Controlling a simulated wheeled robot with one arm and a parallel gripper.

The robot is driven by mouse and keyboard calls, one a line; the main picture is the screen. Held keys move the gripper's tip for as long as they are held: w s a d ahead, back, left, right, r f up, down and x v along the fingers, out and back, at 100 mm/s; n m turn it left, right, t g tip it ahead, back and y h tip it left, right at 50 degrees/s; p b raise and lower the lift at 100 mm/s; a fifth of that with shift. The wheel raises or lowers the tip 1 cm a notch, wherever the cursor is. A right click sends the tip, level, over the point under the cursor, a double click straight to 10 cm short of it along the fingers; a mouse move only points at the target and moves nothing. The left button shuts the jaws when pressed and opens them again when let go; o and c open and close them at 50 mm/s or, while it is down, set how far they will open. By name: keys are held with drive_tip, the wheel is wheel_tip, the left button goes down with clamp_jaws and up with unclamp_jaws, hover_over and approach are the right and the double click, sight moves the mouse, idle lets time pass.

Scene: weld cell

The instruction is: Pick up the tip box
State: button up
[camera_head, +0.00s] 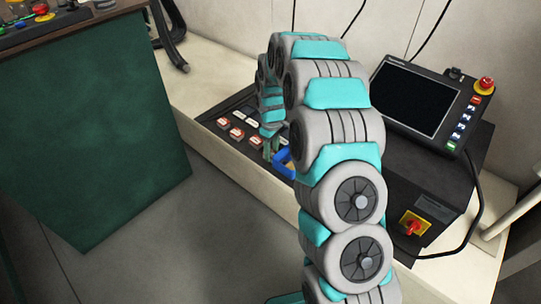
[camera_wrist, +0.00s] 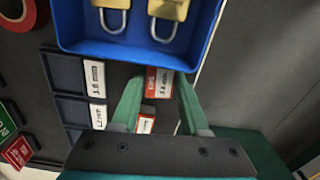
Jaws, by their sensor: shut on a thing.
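In the wrist view, my gripper (camera_wrist: 157,78) has its two green fingers on either side of a small red-and-white tip box (camera_wrist: 159,86) and is shut on it. The box's label is partly readable, and its far end lies close against the blue tray. Another red-and-white box (camera_wrist: 146,124) shows lower between the fingers, partly hidden by the gripper body. In the head view, my gripper (camera_head: 270,148) is low over the dark organizer, beside the blue tray (camera_head: 284,163); the held box cannot be made out there.
The blue tray (camera_wrist: 201,40) holds brass padlocks. White-labelled boxes (camera_wrist: 95,80) sit in dark compartments to the left, with a red tape roll (camera_wrist: 16,14) beyond. The head view shows a black control panel (camera_head: 416,98) at right and a green-sided bench (camera_head: 95,130) at left.

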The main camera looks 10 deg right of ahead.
clamp_jaws()
